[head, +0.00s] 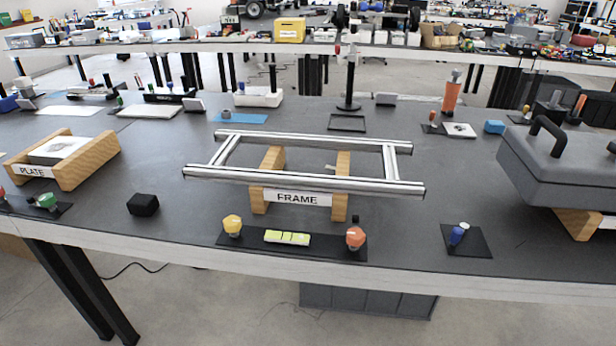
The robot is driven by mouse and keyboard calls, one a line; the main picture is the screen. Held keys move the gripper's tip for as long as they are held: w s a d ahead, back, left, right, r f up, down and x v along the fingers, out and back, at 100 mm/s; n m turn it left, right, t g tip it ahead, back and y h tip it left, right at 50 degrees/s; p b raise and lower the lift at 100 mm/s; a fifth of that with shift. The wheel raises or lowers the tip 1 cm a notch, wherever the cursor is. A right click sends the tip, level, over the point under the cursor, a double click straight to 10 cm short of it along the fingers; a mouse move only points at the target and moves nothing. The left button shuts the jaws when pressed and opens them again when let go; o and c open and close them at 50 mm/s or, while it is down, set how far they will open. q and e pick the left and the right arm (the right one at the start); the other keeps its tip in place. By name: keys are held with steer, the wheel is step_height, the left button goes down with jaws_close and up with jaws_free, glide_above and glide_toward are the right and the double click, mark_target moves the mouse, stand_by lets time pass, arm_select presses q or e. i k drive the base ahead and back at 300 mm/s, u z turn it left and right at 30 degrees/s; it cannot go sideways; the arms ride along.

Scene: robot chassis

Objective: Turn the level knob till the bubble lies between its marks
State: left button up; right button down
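A yellow-green level vial (287,238) lies on a black base strip (320,251) at the table's front edge. Thin dark lines cross the vial, but the bubble is too small to make out for sure. A yellow knob (232,225) stands at the left end of the strip and an orange-red knob (355,237) at the right end. I cannot tell which is the level knob. A metal tube frame (305,183) rests on wooden supports (341,205) labelled FRAME, just behind the strip. Neither of my grippers is in view.
A black block (143,204) stands left of the strip. A blue knob (458,235) sits on a dark pad to the right. A wooden PLATE stand (93,163) is at left, a large grey case (560,165) at right. The space above the strip is clear.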

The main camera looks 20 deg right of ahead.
mark_target(232, 225)
steer(key=z, duration=0.1)
steer(key=k, duration=1.05)
steer(key=u, duration=1.2)
steer(key=i, duration=1.6)
steer(key=z, duration=0.85)
